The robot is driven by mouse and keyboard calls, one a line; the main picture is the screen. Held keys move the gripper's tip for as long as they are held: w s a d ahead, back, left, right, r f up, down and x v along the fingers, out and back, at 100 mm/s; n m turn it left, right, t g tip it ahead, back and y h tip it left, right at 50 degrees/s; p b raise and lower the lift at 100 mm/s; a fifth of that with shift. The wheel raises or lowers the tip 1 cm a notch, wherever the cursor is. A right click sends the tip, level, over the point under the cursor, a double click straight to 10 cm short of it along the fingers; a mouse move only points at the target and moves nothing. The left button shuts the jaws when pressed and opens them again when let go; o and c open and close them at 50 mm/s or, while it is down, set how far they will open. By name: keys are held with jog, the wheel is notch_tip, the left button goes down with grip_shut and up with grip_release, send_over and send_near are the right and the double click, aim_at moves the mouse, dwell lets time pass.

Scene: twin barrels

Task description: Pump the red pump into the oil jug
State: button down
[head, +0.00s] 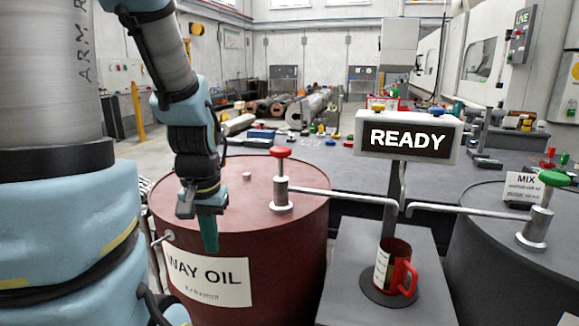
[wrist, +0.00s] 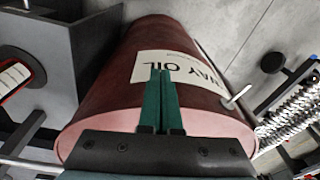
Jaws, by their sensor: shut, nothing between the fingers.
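The red pump (head: 281,180) stands on top of the red barrel (head: 290,265), which bears a "WAY OIL" label. Its metal spout runs right and bends down above the oil jug. The oil jug (head: 396,268) is red with a pale label and stands upright on a dark disc on the grey pedestal (head: 350,260). My gripper (head: 210,250) points down in front of the red barrel's left side, apart from the pump. Its green fingers are together and empty; they also show in the wrist view (wrist: 162,75) before the barrel's label (wrist: 185,70).
A sign reading "READY" (head: 408,137) stands behind the jug. A dark barrel (head: 490,250) with a green-topped pump (head: 540,210) and a "MIX" card (head: 524,187) is at the right. A long grey bench (head: 350,165) with small items lies behind.

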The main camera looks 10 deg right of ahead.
aim_at(281, 164)
jog(key=w+d+r+m+t+y, duration=0.2)
jog(key=d+r+m, duration=0.5)
jog(key=d+m, duration=0.4)
jog(key=w+d+r+m+t+y, duration=0.2)
jog(key=d+r+m, duration=0.6)
jog(key=d+m, duration=0.4)
jog(key=m, duration=0.2)
jog(key=shift+d+m+t+b, duration=0.15)
jog(key=shift+m+t+b, duration=0.15)
jog(key=shift+m, duration=0.1)
jog(key=shift+w, duration=0.1)
jog(key=x, duration=1)
jog(key=shift+w+a+r+p, duration=0.25)
jog(key=shift+r+p, duration=0.15)
jog(key=shift+r, duration=0.2)
jog(key=shift+w+a+r+p, duration=0.2)
jog(key=shift+r+p, duration=0.15)
jog(key=shift+r, duration=0.25)
jog(key=shift+w+a+r, duration=0.2)
jog(key=shift+w+r, duration=0.2)
jog(key=shift+r, duration=0.1)
